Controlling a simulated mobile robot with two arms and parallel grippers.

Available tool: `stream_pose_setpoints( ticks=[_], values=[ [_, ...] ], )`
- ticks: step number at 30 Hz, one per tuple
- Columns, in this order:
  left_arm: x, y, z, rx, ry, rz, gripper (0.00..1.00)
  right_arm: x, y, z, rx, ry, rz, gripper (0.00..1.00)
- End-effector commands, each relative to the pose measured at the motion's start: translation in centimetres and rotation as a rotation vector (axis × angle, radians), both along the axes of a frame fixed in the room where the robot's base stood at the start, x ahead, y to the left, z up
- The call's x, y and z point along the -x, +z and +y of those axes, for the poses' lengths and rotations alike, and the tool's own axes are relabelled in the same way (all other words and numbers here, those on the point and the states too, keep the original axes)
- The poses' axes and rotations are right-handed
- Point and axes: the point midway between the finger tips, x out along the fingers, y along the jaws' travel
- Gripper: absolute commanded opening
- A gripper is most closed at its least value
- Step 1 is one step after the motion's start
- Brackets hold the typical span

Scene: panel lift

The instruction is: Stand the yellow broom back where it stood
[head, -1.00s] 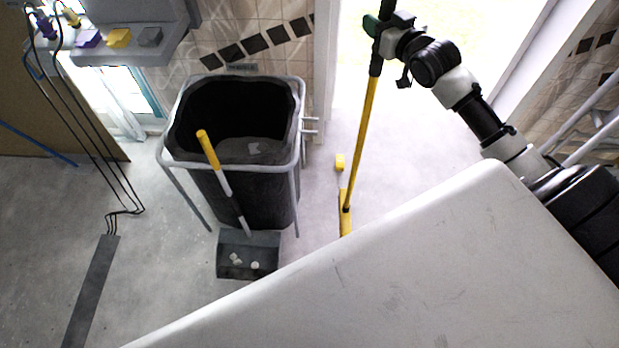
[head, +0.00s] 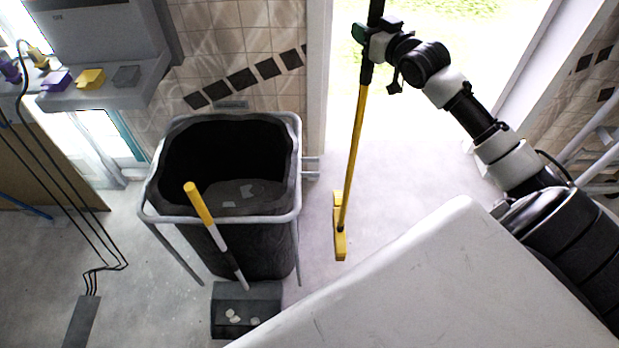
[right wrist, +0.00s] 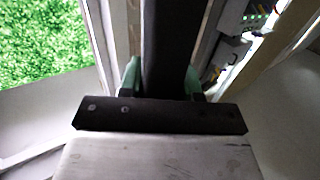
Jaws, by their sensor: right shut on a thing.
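The yellow broom (head: 354,140) hangs nearly upright in front of the bright doorway. Its yellow head (head: 340,245) is low, over the pale floor; I cannot tell whether it touches. My right gripper (head: 371,40) is shut around the black upper part of the handle. In the right wrist view, the green fingertips (right wrist: 163,82) press on both sides of the dark handle (right wrist: 165,45). Two short grey prongs (head: 311,168) stick out beside the door frame, left of the broom and apart from it. My left gripper is not in view.
A black bin (head: 250,240) in a grey frame stands left of the broom. A dustpan (head: 247,318) with a yellow-tipped handle stands in front of it. A white panel (head: 430,270) fills the lower right. Pale floor is clear around the broom head.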

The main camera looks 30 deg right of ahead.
Motion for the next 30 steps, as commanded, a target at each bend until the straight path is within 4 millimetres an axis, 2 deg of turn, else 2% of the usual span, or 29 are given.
stream_pose_setpoints(
  ticks=[1, 4, 11, 24, 30],
  values=[
    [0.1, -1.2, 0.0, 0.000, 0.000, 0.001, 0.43, 0.0, -1.0, 0.0, 0.001, 0.000, -0.005, 0.00],
    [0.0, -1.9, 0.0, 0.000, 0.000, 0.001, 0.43, 0.0, -1.6, 0.0, 0.001, 0.000, -0.005, 0.00],
    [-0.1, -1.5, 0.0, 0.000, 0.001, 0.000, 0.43, -0.7, -2.5, 1.1, -0.005, 0.000, -0.006, 0.00],
    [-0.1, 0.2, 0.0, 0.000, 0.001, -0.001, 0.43, -5.0, -7.1, 8.1, -0.006, 0.002, -0.006, 0.00],
    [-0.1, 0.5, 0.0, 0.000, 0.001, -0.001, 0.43, -6.1, -8.5, 9.8, -0.001, 0.000, -0.006, 0.00]
  ],
)
